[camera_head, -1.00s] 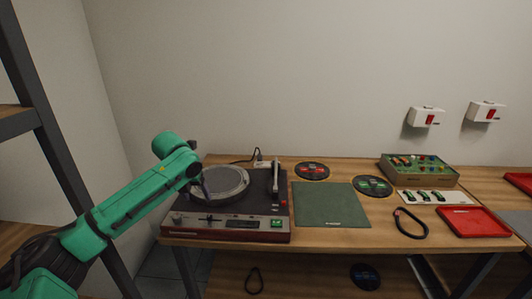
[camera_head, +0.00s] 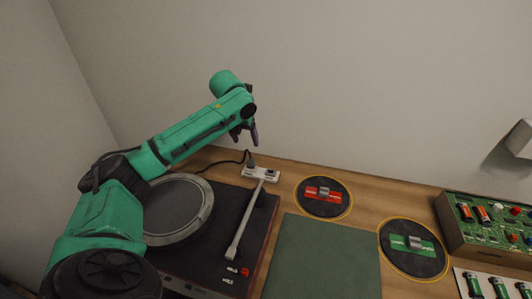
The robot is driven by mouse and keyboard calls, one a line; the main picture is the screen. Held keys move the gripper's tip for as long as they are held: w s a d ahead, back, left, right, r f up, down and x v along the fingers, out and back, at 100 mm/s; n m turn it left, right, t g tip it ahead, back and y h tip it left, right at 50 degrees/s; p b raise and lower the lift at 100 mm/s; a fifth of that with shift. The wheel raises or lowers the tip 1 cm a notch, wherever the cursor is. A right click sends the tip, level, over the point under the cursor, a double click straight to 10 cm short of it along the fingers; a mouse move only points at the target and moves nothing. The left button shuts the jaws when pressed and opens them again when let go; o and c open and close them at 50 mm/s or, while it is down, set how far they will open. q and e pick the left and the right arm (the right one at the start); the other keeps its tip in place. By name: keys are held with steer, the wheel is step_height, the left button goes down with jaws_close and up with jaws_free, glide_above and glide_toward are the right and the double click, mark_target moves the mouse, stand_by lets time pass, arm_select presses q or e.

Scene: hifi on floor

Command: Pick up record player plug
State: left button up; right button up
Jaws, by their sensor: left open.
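The record player (camera_head: 258,232) stands at the lower left of the head view, with its round platter (camera_head: 177,208) partly behind my left arm. Behind it a small white power strip (camera_head: 262,174) lies on the table. A dark plug (camera_head: 250,161) stands at the strip's left end, with a black cable (camera_head: 222,163) running left from it. My left gripper (camera_head: 248,138) is open, its fingers pointing down, and appears just above the plug in the picture. I see nothing between its fingers. My right gripper is not in view.
A green mat (camera_head: 320,262) lies right of the record player. Two dark discs, one with a red label (camera_head: 323,205) and one with a green label (camera_head: 413,257), lie farther right. A box of electronic parts (camera_head: 487,250) stands at the right edge. The wall rises behind the table.

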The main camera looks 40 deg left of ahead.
arm_select(q)
steer(key=p, duration=0.1)
glide_toward(251, 160)
step_height(251, 160, down, 2)
steer(key=x, duration=0.4)
steer(key=p+x, duration=0.1)
steer(key=x, duration=0.2)
steer(key=shift+w+a+f, duration=0.2)
steer(key=shift+w+f, duration=0.05)
steer(key=shift+w, duration=0.15)
steer(key=shift+w+f, duration=0.1)
steer(key=shift+f, duration=0.1)
jaws_close()
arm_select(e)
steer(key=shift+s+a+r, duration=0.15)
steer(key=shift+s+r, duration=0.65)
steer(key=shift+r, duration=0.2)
